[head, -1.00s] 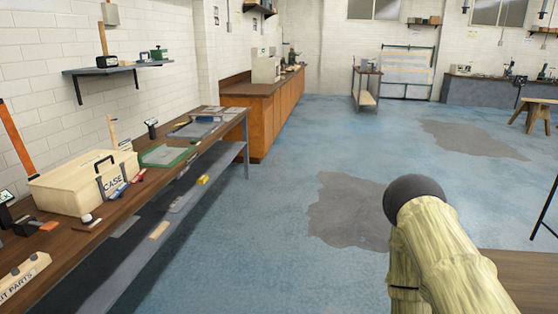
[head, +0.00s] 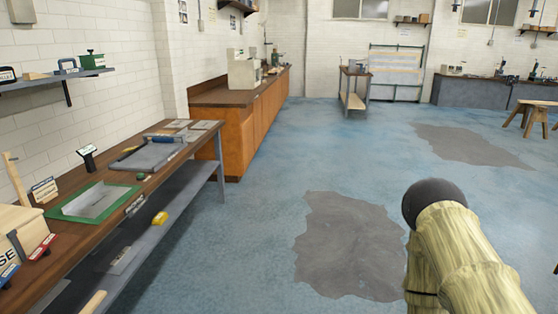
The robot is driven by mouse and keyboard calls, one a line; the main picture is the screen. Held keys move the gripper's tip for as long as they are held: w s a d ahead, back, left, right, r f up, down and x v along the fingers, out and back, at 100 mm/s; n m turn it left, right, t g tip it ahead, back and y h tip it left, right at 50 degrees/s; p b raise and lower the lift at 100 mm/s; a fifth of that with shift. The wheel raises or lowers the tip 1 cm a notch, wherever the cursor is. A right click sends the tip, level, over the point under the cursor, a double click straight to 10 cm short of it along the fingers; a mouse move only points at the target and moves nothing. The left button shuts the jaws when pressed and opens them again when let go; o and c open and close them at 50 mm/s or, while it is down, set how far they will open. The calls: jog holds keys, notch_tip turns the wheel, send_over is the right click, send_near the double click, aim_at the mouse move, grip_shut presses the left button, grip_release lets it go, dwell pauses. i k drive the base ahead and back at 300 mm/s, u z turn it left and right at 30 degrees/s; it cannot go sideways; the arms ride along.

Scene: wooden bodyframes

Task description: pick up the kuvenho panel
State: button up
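I cannot tell which thing is the kuvenho panel; no readable label names it. Several flat pieces lie on the long workbench (head: 165,172) at the left: a grey sheet in a green-edged tray (head: 95,201), a dark grey flat board (head: 150,154) with a blue-handled tool at its back edge, and small pale flat pieces (head: 190,127) at the far end. My wooden arm shows at the lower right, with a dark round joint. My gripper is not in view.
The lower shelf holds a yellow item (head: 160,218). An orange cabinet (head: 240,125) stands beyond. The blue floor (head: 260,210) right of the bench is open.

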aim_at(191, 136)
jog(key=u, duration=0.05)
jog(key=i, duration=1.65)
jog(key=u, duration=0.45)
jog(key=i, duration=1.7)
jog(key=u, duration=0.8)
jog(key=i, duration=1.4)
jog(key=u, duration=0.35)
